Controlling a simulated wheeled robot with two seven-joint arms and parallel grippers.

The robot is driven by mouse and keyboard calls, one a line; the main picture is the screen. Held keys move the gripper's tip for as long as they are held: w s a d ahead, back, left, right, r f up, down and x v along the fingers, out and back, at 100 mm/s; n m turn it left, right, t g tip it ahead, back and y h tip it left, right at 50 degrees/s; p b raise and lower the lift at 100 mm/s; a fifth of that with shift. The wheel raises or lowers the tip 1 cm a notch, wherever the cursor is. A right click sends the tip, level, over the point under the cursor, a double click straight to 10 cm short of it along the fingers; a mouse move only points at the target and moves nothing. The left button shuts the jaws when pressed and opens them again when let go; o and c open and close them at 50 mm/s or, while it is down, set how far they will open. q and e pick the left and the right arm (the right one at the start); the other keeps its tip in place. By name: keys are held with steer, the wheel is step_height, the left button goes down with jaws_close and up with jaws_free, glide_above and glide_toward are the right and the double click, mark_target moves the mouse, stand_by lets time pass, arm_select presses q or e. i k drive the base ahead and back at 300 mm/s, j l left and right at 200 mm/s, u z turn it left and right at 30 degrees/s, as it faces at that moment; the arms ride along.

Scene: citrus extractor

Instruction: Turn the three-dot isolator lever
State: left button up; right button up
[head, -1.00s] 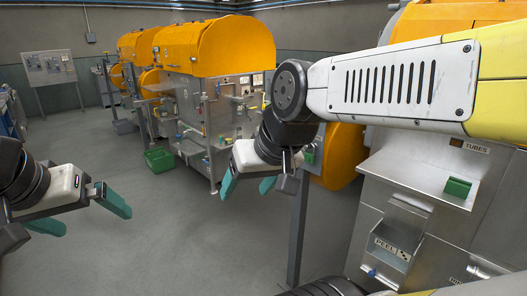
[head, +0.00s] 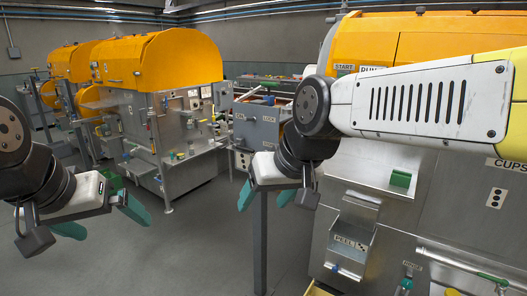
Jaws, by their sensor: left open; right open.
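A grey box (head: 262,127) with small labels, one seeming to read LOCK, stands behind my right gripper on a grey post (head: 260,235). A small dotted plate (head: 242,160) is low on its left side; its dots are too small to count. I cannot make out which part is the three-dot lever. Another dotted plate (head: 495,197), seemingly with three dots, is under the CUPS label at the right. My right gripper (head: 265,198) is open and empty, in front of the box and partly covering it. My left gripper (head: 101,219) is open and empty over the floor at the left.
An orange-hooded machine (head: 345,200) fills the right, with a green block (head: 400,178) on its ledge and a PEEL chute (head: 350,243). More orange-hooded machines (head: 165,57) stand at the back left. The grey floor (head: 190,255) between is clear.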

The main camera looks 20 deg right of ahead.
mark_target(236, 146)
steer(key=z, duration=0.4)
steer(key=i+j, duration=0.15)
steer(key=j, duration=0.15)
steer(key=i+j+z, duration=0.1)
steer(key=j, duration=0.25)
steer(key=i+j, duration=0.35)
steer(key=j, duration=0.3)
steer(key=l+z, duration=0.05)
